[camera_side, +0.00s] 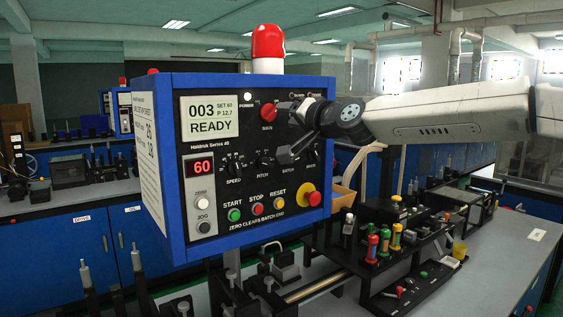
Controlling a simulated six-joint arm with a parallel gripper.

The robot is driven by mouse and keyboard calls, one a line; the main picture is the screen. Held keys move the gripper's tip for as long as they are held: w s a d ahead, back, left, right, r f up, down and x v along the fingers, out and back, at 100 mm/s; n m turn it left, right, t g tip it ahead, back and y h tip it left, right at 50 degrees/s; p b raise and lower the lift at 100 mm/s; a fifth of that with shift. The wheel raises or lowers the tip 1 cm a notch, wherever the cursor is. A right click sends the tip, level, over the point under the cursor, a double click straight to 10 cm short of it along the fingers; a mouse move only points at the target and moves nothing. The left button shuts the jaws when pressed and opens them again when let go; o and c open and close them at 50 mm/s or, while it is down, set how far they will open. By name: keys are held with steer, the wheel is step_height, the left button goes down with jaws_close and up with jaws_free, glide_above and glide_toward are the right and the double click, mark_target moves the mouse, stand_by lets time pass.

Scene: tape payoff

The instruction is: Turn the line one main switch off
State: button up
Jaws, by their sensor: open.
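A blue control box (156,190) with a black front panel fills the middle of the side view. The red main switch (268,112), a knob with a label under it, sits in the panel's upper part. A white power lamp (248,100) is lit beside it. The screen (210,117) reads 003 READY. My gripper (291,133) comes in from the right, open and empty, just right of the red knob. Its dark fingers overlap the panel in the picture. I cannot tell whether they touch it. The gripper hides part of the panel's right side.
A red beacon (268,42) stands on top of the box. Below my gripper are a red and yellow stop button (309,196) and start, stop and reset buttons. A bench (470,270) with coloured fittings stands at right. Another blue box (122,112) stands far left.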

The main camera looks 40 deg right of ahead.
mark_target(274, 113)
steer(key=shift+w, duration=2.55)
jaws_close()
